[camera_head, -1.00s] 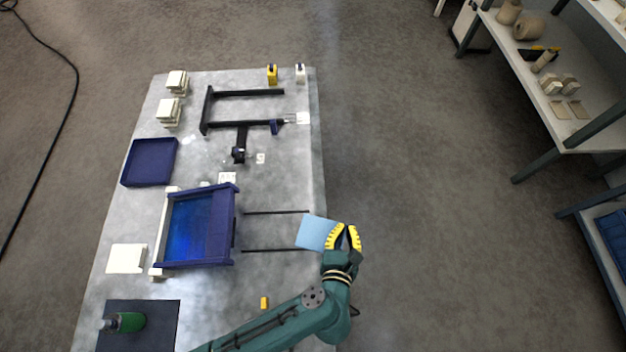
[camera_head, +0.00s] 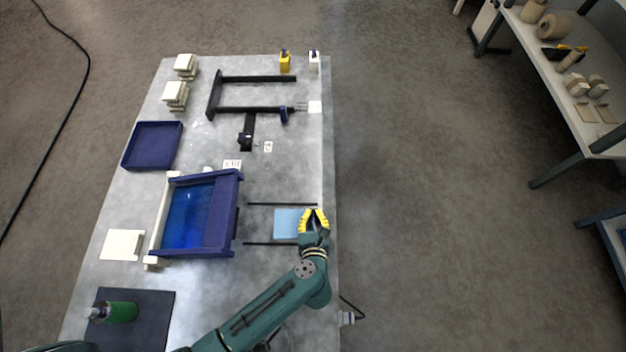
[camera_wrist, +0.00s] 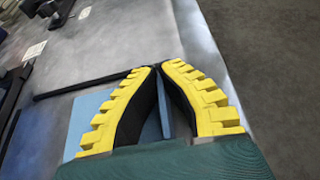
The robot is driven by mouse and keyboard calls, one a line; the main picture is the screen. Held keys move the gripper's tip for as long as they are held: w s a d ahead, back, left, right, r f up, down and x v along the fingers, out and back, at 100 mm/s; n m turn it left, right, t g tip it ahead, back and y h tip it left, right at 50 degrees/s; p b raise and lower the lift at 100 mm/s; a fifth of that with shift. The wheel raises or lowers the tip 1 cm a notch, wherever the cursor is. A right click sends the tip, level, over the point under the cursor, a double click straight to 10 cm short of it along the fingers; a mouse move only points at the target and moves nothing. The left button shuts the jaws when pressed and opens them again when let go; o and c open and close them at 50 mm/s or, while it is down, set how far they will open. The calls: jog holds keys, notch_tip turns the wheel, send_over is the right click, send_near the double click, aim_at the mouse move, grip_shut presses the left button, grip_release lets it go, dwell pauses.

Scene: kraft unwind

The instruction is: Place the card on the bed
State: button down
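The light blue card (camera_head: 288,223) is over the table's right side, between two thin black rods (camera_head: 282,204). In the wrist view the card (camera_wrist: 84,117) shows beside and between my fingers. My gripper (camera_head: 314,212) is at the card's right edge, its yellow fingers nearly closed and the card appearing pinched between them. In the wrist view the gripper tips (camera_wrist: 162,67) almost meet. Whether the card touches the rods or table is unclear. A dark blue frame with a glossy blue surface (camera_head: 187,217) stands left of the rods. I cannot tell which part is the bed.
The grey table (camera_head: 205,285) also holds an empty dark blue tray (camera_head: 152,146), a black frame (camera_head: 214,93), a white block (camera_head: 122,245) and a green bottle (camera_head: 122,312) on a dark mat. A shelf (camera_head: 560,90) stands far right, with open floor between.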

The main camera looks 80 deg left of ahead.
jog(key=c, duration=1.2)
grip_release()
jog(key=shift+c, duration=0.2)
jog(key=shift+r, duration=0.1)
jog(key=shift+d+r, duration=0.2)
jog(key=p+v, duration=0.4)
jog(key=v, duration=0.6)
jog(key=shift+d+r, duration=0.1)
jog(key=shift+d, duration=0.1)
jog(key=shift+s+d+r, duration=0.1)
jog(key=shift+s+d, duration=0.15)
jog(key=shift+d, duration=0.25)
